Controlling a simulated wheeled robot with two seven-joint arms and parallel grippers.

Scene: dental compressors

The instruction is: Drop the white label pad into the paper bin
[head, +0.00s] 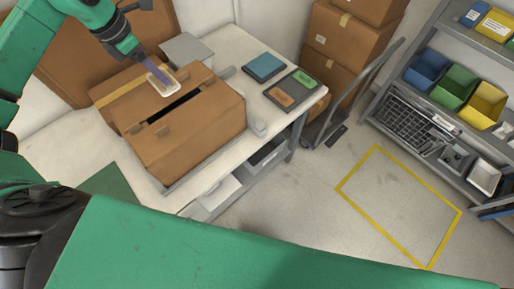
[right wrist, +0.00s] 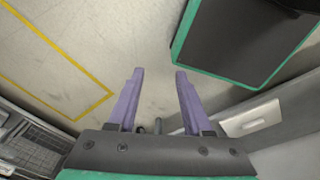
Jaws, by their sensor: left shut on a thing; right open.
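My left gripper (head: 147,68), with purple fingers, is at the upper left of the head view and points down. It is shut on the white label pad (head: 170,90), a small pale piece with a white rim. The pad is over the top of a large cardboard box (head: 198,133) on the bench; I cannot tell how far above it. The box has a dark slot in its top. I cannot tell for sure which container is the paper bin. My right gripper (right wrist: 160,72) shows in the right wrist view, open and empty above the floor.
A tray (head: 309,98) with an orange and a green piece and a blue pad (head: 264,66) lie on the bench (head: 226,47). A cart with stacked cartons (head: 343,38) stands behind. Blue, green and yellow bins (head: 456,85) sit on the right shelf. The yellow-taped floor (head: 400,205) is clear.

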